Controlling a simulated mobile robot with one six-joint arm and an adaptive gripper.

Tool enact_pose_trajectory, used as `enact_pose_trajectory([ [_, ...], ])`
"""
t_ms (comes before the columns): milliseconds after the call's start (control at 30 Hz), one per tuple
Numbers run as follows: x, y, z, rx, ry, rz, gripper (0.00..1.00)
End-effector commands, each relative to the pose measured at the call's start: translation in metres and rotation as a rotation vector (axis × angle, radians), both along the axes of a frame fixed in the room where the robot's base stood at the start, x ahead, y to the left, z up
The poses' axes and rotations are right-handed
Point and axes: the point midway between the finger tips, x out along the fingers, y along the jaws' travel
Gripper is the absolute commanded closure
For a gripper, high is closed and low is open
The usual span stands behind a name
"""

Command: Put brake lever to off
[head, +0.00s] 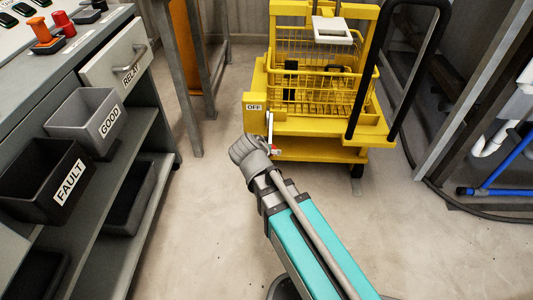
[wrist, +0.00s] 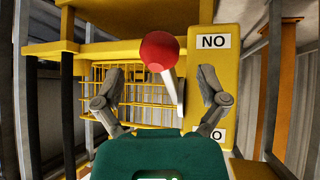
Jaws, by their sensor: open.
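The brake lever has a red ball knob (wrist: 159,51) and a pale shaft (wrist: 173,97) beside a yellow label plate (wrist: 204,60). In the wrist view the knob is at the plate's upper end, near a label reading NO, which looks like ON upside down. A lower label, partly hidden by a finger, shows an O. In the head view the plate's OFF label (head: 254,107) is at the top, and the lever (head: 269,125) hangs down from it. My gripper (wrist: 161,73) is open, its fingers on either side of the lever in the picture; contact cannot be told. The fingers are hidden in the head view.
The lever is on a yellow cart (head: 310,142) with a wire basket (head: 310,75) and black handle (head: 437,20). A grey bench at left holds GOOD (head: 75,122) and FAULT (head: 25,195) bins. The floor in front is clear.

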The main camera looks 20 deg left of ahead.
Motion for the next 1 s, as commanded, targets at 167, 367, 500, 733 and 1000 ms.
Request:
enact_pose_trajectory([
  [167, 0.014, -0.001, -0.017, 0.001, 0.001, -0.002, 0.08],
  [367, 0.024, -0.002, -0.025, -0.001, 0.000, -0.001, 0.08],
  [500, 0.027, -0.003, -0.027, 0.000, 0.000, -0.001, 0.08],
  [733, 0.028, -0.003, -0.027, 0.000, 0.000, 0.000, 0.08],
  [1000, 0.027, -0.003, -0.027, -0.001, 0.000, -0.001, 0.36],
])
